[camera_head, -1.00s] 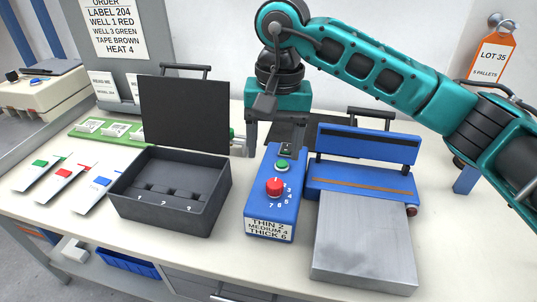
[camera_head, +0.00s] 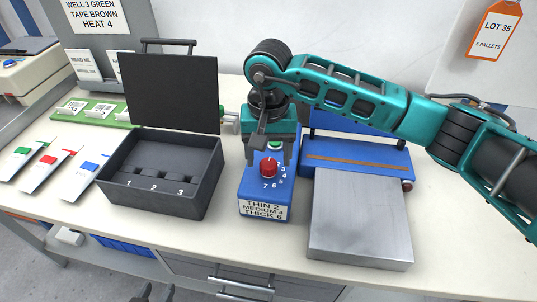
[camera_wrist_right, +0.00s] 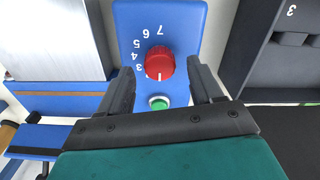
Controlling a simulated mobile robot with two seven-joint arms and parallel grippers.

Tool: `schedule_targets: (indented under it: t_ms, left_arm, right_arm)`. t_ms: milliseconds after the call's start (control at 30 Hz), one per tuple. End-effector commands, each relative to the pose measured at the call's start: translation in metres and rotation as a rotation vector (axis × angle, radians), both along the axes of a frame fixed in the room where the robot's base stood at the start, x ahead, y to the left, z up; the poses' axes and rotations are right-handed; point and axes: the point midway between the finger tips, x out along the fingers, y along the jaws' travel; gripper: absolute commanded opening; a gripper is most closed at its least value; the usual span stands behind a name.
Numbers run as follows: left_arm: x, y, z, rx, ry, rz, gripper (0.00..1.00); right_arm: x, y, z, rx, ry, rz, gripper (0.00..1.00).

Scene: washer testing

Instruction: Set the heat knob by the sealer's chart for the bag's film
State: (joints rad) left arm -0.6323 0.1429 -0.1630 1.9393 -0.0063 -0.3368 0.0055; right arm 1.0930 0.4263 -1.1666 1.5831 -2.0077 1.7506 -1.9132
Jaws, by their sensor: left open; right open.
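The blue control box (camera_head: 249,196) has a red heat knob (camera_head: 269,168), a green button (camera_head: 275,145) and a front chart (camera_head: 264,210) reading THIN 2, MEDIUM 4, THICK 6. In the right wrist view the red knob (camera_wrist_right: 159,63) has its white mark toward the green button (camera_wrist_right: 159,102), away from the visible numerals 3 to 7. My right gripper (camera_head: 268,160) is open above the box, its fingers either side of the knob's button end; contact cannot be told. My left gripper (camera_head: 157,293) is open at the bottom edge. I cannot make out a bag.
The blue sealer (camera_head: 360,152) with a grey metal plate (camera_head: 360,220) stands right of the box. An open black case (camera_head: 150,190) with numbered wells stands left. Coloured-tab cards (camera_head: 40,160) lie further left. A sign (camera_head: 98,15) reads HEAT 4. The front table strip is clear.

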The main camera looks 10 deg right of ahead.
Motion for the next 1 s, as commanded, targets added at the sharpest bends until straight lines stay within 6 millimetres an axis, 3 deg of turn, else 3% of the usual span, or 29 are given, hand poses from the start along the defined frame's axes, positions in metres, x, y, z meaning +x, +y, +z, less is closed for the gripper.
schedule_targets:
  t_ms: [133,433,1000]
  left_arm:
    - [0.0023,-0.0003,0.0019,0.0,-0.005,-0.001,0.43]
    - [0.0071,-0.0005,0.0047,-0.001,-0.016,-0.001,0.43]
    - [0.003,-0.0003,0.0028,0.0,-0.008,0.0,0.43]
  right_arm:
    - [-0.0004,0.0,-0.0096,-0.001,0.001,0.001,0.65]
    - [-0.0002,0.0,-0.0112,-0.001,0.0,0.001,0.64]
    - [-0.0001,-0.0001,-0.0107,-0.001,0.0,0.001,0.1]
